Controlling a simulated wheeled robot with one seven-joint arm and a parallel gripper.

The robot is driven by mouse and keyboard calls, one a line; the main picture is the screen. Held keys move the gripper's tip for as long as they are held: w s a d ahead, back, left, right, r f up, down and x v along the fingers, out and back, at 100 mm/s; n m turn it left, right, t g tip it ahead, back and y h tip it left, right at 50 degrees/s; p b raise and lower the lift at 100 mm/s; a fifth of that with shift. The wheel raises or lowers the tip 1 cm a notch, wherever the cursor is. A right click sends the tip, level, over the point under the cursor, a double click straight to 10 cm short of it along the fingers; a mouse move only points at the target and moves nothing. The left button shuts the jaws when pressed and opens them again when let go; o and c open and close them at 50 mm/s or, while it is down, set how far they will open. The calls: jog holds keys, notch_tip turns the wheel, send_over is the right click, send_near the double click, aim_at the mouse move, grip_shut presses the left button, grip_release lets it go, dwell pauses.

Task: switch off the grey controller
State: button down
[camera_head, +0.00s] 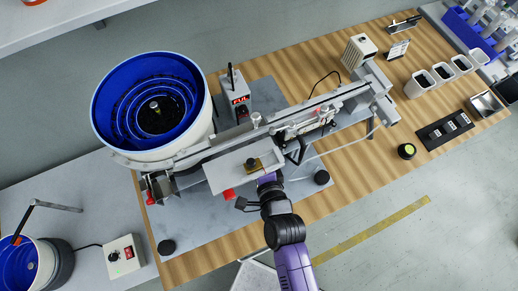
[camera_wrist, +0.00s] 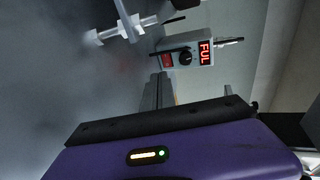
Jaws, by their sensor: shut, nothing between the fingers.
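The grey controller (camera_head: 237,90) stands behind the feeder rail, right of the big blue bowl, with a lit red display reading "FUL". In the wrist view the controller (camera_wrist: 186,57) appears turned sideways, with a black knob between the display and a red switch (camera_wrist: 167,60). The switch looks lit red. My gripper (camera_wrist: 159,88) is shut and empty; its fingers point toward the controller's switch end, apparently short of it. In the head view my purple gripper (camera_head: 268,180) is at the front of the feeder, with the rail between it and the controller.
The blue bowl feeder (camera_head: 152,105) and its rail (camera_head: 300,112) fill the bench middle. A white box (camera_head: 358,52) stands at the back. Another controller with a red switch (camera_head: 122,256) is at the lower left. The front floor is open.

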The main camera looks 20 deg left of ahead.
jog(key=shift+v, duration=2.05)
